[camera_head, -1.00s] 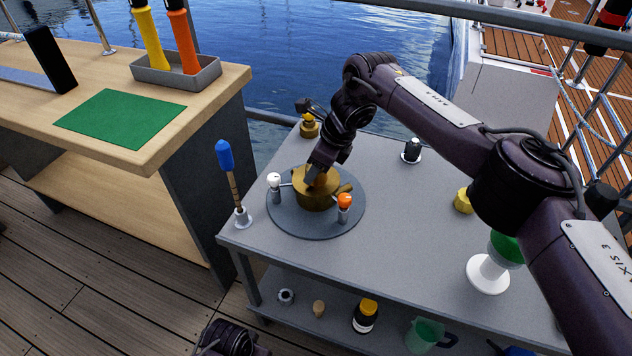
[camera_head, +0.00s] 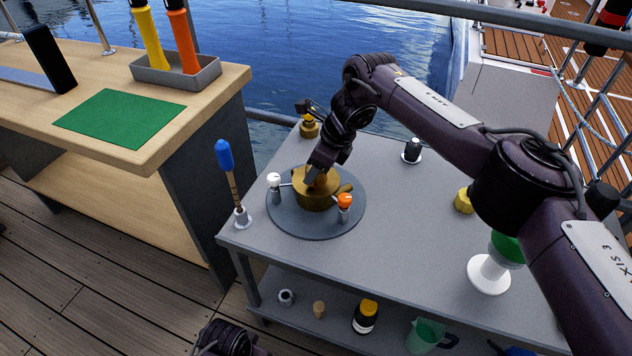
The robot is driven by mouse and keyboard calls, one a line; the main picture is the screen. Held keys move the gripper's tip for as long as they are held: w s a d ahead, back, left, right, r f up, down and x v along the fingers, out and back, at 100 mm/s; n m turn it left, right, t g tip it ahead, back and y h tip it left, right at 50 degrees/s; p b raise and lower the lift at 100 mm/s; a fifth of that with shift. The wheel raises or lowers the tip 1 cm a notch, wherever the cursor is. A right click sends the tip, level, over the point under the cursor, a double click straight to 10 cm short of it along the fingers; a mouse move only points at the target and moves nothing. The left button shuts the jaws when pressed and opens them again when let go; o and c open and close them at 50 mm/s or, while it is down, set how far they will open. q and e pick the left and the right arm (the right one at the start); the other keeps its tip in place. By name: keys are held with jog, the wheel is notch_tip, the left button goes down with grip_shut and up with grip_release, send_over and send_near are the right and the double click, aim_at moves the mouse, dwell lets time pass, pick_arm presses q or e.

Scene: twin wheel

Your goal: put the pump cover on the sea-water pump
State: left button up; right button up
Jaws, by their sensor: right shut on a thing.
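The sea-water pump (camera_head: 316,201) is a brass, round body on a grey round plate (camera_head: 320,225) near the left end of the grey table. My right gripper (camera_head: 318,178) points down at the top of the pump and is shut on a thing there. That thing looks like the brass pump cover, but the gripper hides much of it, and I cannot tell whether it sits flush on the pump. A white-knobbed part (camera_head: 274,182) and an orange-knobbed part (camera_head: 344,204) stand beside the pump. My left gripper is out of view; only a dark part of my left arm shows at the bottom edge.
Brass fittings (camera_head: 309,126), (camera_head: 463,202), a dark-topped piece (camera_head: 412,150) and a white stand (camera_head: 488,275) are on the table (camera_head: 400,235). The table's middle is clear.

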dwell(0.4)
jog(key=shift+f+b, duration=0.45)
jog(key=shift+f, duration=0.1)
jog(key=o, duration=1.6)
